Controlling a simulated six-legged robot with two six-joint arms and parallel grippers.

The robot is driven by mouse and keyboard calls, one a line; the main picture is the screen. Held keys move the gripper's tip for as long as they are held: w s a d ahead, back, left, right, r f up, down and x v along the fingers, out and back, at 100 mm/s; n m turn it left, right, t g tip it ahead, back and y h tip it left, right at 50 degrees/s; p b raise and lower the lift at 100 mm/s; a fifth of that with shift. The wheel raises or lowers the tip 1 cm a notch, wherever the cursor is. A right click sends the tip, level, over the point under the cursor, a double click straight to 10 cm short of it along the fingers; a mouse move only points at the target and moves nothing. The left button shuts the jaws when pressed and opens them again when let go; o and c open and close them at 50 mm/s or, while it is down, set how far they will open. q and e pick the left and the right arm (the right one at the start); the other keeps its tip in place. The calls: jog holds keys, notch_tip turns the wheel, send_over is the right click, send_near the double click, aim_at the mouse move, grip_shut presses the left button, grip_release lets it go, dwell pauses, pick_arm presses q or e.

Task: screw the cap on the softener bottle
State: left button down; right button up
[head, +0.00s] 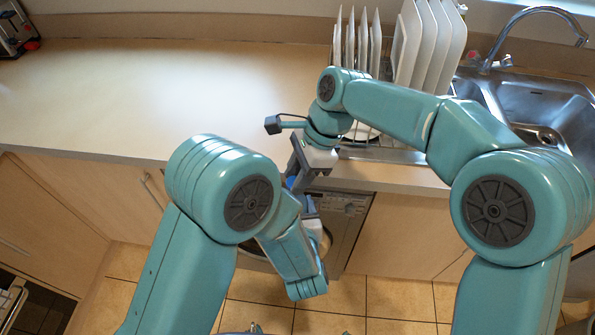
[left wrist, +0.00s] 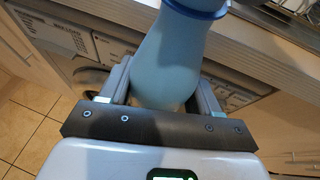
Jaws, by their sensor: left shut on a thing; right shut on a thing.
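The light blue softener bottle (left wrist: 168,62) fills the middle of the left wrist view, between the fingers of my left gripper (left wrist: 163,88), which is shut on it. A darker blue band (left wrist: 205,9) crosses its top at the picture's edge; I cannot tell if it is cap or collar. In the head view my right gripper (head: 298,172) points down over the bottle's place, shut on the blue cap (head: 290,182), of which only a small patch shows. My left arm hides most of the bottle there. I cannot tell whether cap and neck touch.
The counter (head: 170,95) is wide and clear at the left. A rack of white plates (head: 407,50) stands behind my right arm, beside the steel sink (head: 535,105) with its tap. The washing machine front (head: 345,225) lies below the counter edge, behind the grippers.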

jog(key=m, duration=0.2)
jog(key=m+t, duration=0.1)
jog(key=m, duration=0.1)
jog(key=shift+s+t, duration=0.15)
jog(key=shift+t, duration=0.15)
jog(key=m+t, duration=0.1)
jog(key=m, duration=0.2)
jog(key=shift+s, duration=0.2)
jog(key=shift+w+m+t, duration=0.1)
jog(key=shift+m+t, duration=0.5)
jog(key=shift+m, duration=0.8)
jog(key=o, duration=1)
jog(key=shift+r, duration=2.3)
jog(key=shift+c, duration=0.3)
